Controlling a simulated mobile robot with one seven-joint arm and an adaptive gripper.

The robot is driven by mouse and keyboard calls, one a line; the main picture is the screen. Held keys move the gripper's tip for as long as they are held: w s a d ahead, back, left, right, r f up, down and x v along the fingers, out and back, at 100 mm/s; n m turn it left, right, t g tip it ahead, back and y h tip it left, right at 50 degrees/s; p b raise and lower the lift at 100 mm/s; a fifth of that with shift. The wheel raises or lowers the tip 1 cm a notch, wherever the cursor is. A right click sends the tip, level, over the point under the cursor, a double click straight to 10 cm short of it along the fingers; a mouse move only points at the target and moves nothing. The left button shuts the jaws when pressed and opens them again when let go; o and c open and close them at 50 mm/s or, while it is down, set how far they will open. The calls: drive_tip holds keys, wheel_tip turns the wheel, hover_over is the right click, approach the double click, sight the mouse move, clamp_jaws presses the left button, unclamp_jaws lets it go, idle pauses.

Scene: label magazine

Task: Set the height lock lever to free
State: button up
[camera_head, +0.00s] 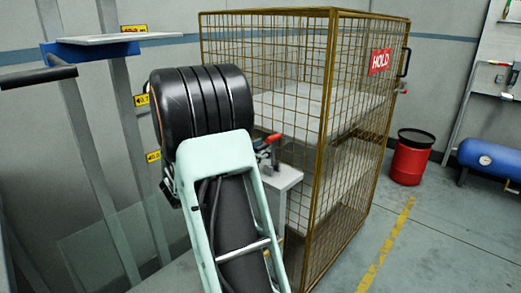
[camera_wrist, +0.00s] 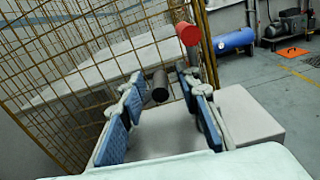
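My gripper (camera_wrist: 161,98) is open in the wrist view, its blue-padded fingers apart. A dark cylinder (camera_wrist: 160,84), perhaps a lever grip, shows between the fingertips; I cannot tell whether it touches them. A red rounded thing (camera_wrist: 188,34) lies just beyond the tips. In the head view my black wrist and pale green arm hide the gripper. A small red-handled lever or clamp (camera_head: 271,139) shows right of my wrist, above a grey stand (camera_head: 283,178). I cannot tell for certain which part is the height lock lever, or its setting.
A yellow wire cage (camera_head: 330,110) with a HOLD sign (camera_head: 380,61) stands behind the stand. At left are grey posts with a blue carriage (camera_head: 75,52) and a black bar (camera_head: 38,77). A red bin (camera_head: 410,160) and blue tank (camera_head: 490,158) stand right.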

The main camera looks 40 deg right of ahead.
drive_tip(key=shift+c, duration=0.5)
clamp_jaws()
drive_tip(key=shift+r+p, duration=0.15)
drive_tip(key=shift+p, duration=0.15)
